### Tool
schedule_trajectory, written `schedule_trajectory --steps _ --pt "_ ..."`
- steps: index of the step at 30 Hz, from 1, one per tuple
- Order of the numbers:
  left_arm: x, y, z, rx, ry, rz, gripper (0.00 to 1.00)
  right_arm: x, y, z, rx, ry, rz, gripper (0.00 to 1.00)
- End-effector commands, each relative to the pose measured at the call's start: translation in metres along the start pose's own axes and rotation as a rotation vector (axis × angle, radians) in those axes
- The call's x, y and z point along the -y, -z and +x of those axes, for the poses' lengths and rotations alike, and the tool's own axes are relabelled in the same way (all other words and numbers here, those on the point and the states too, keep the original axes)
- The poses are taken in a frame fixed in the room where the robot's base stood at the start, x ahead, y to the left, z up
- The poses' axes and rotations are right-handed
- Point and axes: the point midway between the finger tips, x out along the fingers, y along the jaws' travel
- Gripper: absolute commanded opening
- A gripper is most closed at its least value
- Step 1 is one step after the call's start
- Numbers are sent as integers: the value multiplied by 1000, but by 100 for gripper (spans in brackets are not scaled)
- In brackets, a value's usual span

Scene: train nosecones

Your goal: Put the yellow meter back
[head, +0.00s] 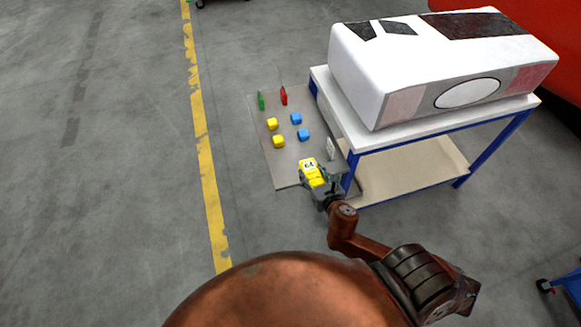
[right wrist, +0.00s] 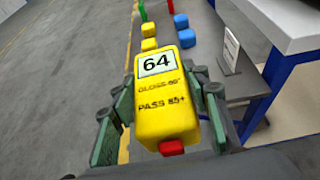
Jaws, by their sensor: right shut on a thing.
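The yellow meter (head: 309,170) is a yellow block with a white display reading 64. In the right wrist view the meter (right wrist: 162,110) also shows the words "GLOSS 60°" and "PASS 85+" and a red button at its near end. My right gripper (head: 313,180) is shut on the meter, with a finger on each side of it. It holds the meter over the near part of the grey board (head: 264,150); I cannot tell how high. My left gripper is in neither view.
Yellow blocks (head: 278,141), blue blocks (head: 303,135), a green piece (head: 261,101) and a red piece (head: 284,97) stand on the board. A small white upright thing (head: 331,147) stands close right of the meter. The blue-legged table (head: 400,135) bears a white nosecone (head: 400,75). Floor left is clear.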

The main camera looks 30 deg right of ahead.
Motion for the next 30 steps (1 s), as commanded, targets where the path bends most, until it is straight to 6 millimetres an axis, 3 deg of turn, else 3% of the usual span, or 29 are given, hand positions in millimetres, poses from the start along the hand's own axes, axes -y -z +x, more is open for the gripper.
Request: schedule_trajectory --steps 3,6,17,21,25,30 --pt "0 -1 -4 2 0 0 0 20 -11 10 9 24 15 1" --pt "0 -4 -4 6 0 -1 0 23 -12 22 11 30 23 1" --pt "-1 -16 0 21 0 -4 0 -6 -8 103 10 30 25 1" --pt "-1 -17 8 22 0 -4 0 -14 9 133 7 31 24 1" --pt "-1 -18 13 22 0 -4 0 -20 20 154 8 30 22 1" --pt "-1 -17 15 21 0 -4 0 -22 24 165 11 30 21 1"
